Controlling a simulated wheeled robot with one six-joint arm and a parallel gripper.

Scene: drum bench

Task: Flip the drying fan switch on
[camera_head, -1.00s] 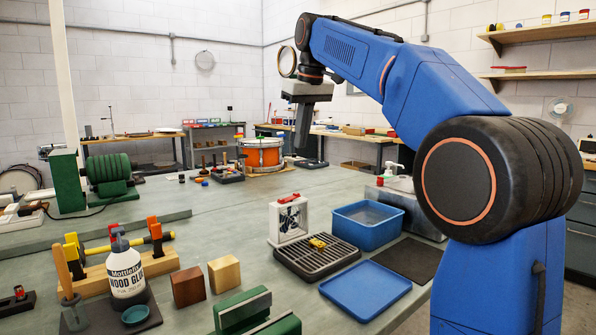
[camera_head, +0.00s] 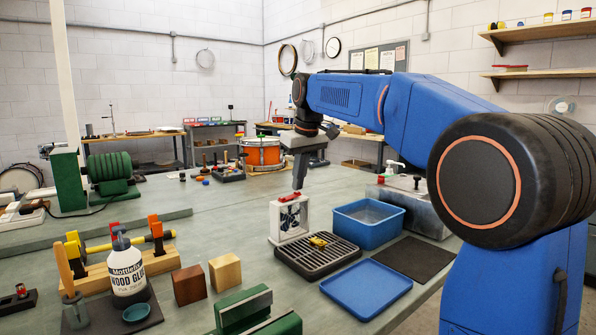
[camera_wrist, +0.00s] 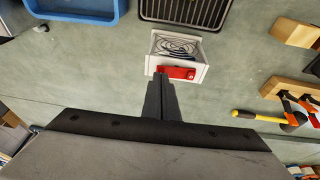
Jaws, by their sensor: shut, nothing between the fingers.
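The drying fan (camera_head: 289,221) is a white box frame with a dark grille, standing on the bench in the head view. A red switch (camera_head: 288,198) is on its top; the wrist view shows it as a red bar (camera_wrist: 177,72) with a round knob at its right part. Which way the switch is set I cannot tell. My gripper (camera_head: 298,186) is shut and empty, pointing down just above the fan's top. In the wrist view the gripper's fingertips (camera_wrist: 160,80) appear close to the left end of the red bar; whether they touch it I cannot tell.
A blue bin (camera_head: 369,226) stands right of the fan, and a grey drip tray (camera_head: 316,259) with a yellow item lies in front. A flat blue tray (camera_head: 366,291) lies nearer. Wood blocks and a glue bottle (camera_head: 127,269) stand front left.

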